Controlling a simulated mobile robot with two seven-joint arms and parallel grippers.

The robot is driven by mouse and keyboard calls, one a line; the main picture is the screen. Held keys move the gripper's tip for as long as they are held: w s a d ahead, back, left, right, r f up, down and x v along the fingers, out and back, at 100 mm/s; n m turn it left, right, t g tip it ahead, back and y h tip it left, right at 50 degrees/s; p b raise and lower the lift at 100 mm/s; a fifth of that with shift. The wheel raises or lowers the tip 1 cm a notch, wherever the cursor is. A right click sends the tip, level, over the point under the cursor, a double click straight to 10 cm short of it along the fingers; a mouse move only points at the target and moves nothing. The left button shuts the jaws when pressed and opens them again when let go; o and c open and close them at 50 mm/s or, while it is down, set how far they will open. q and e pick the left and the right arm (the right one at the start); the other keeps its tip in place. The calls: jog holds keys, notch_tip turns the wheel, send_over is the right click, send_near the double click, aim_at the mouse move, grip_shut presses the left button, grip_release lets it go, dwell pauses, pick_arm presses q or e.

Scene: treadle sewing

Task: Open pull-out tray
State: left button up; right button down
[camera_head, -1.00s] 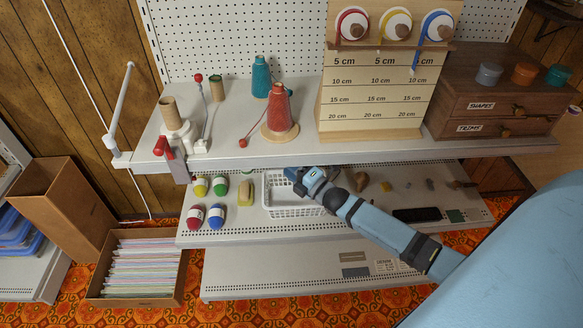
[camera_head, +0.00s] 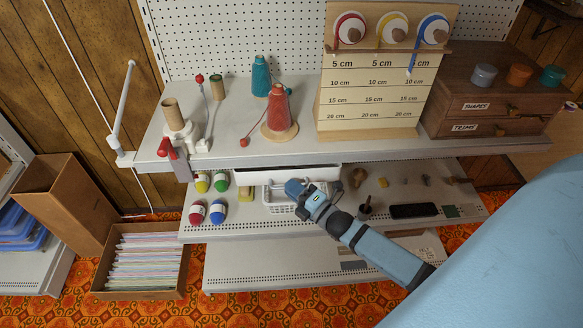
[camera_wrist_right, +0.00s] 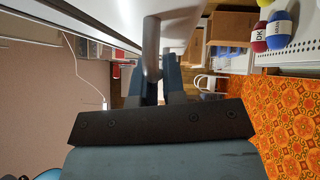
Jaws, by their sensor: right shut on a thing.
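The white pull-out tray (camera_head: 270,173) sticks out from under the front edge of the grey worktop (camera_head: 330,153). In the right wrist view, its pale underside or front (camera_wrist_right: 105,18) fills the upper left, with a grey metal handle (camera_wrist_right: 151,45) on it. My right gripper (camera_wrist_right: 156,82) is shut on this handle, its two fingers on either side of the bar. In the head view my right gripper (camera_head: 294,188) is at the tray's front, above the shelf below. My left gripper is not in view.
On the lower shelf (camera_head: 260,228) are yarn balls (camera_head: 209,199), a white basket (camera_head: 280,198), a dark cup (camera_head: 365,208) and a black flat object (camera_head: 413,211). The worktop holds thread cones (camera_head: 278,108) and a ribbon stand (camera_head: 370,100). A box of files (camera_head: 140,260) stands lower left.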

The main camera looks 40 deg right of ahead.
jog(key=s+a+p, duration=0.1)
jog(key=s+a, duration=0.3)
jog(key=s, duration=0.3)
jog(key=shift+s+a+p, duration=0.3)
jog(key=shift+p, duration=0.1)
jog(key=c, duration=1.2)
grip_release()
jog(key=shift+s, duration=0.1)
jog(key=b+v, duration=0.2)
jog(key=v, duration=1.1)
jog(key=shift+s, duration=0.35)
jog(key=shift+d+f, duration=0.1)
